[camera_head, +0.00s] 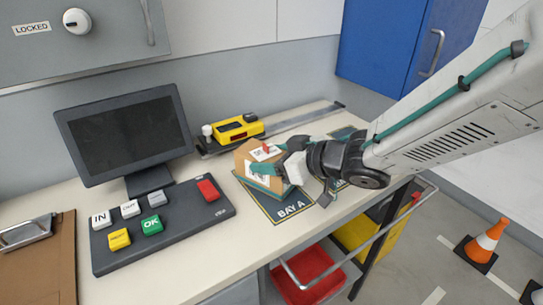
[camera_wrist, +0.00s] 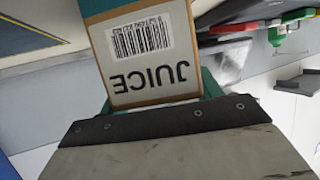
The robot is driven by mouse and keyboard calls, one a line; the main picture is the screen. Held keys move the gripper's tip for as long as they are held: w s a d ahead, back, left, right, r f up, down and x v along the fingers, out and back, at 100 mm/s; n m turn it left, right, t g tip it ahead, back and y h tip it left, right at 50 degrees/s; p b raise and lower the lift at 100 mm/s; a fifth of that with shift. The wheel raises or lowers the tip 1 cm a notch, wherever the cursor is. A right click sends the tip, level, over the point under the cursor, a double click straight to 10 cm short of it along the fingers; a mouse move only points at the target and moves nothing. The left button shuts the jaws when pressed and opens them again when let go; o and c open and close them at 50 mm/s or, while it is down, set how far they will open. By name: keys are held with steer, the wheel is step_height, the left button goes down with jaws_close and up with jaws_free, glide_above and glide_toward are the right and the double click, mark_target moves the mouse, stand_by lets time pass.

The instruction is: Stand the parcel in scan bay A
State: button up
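The parcel (camera_head: 243,158) is a small brown cardboard box with white labels and a red mark. In the wrist view the parcel (camera_wrist: 152,55) shows a barcode and the word JUICE upside down. My gripper (camera_head: 274,174) has teal fingers on either side of the parcel and looks shut on it. The parcel is over scan bay A (camera_head: 290,209), a dark blue mat with a yellow outline and the words BAY A. My gripper hides part of the parcel's lower side, so I cannot tell whether it touches the mat.
A monitor (camera_head: 125,135) and a button panel (camera_head: 160,232) stand left of the bay. A yellow device (camera_head: 238,129) sits behind the parcel. A red bin (camera_head: 306,272) is below the counter's front edge. Traffic cones (camera_head: 487,240) stand on the floor at right.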

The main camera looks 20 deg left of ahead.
steer(key=shift+o, duration=1.4)
steer(key=shift+r, duration=0.25)
steer(key=v, duration=1.2)
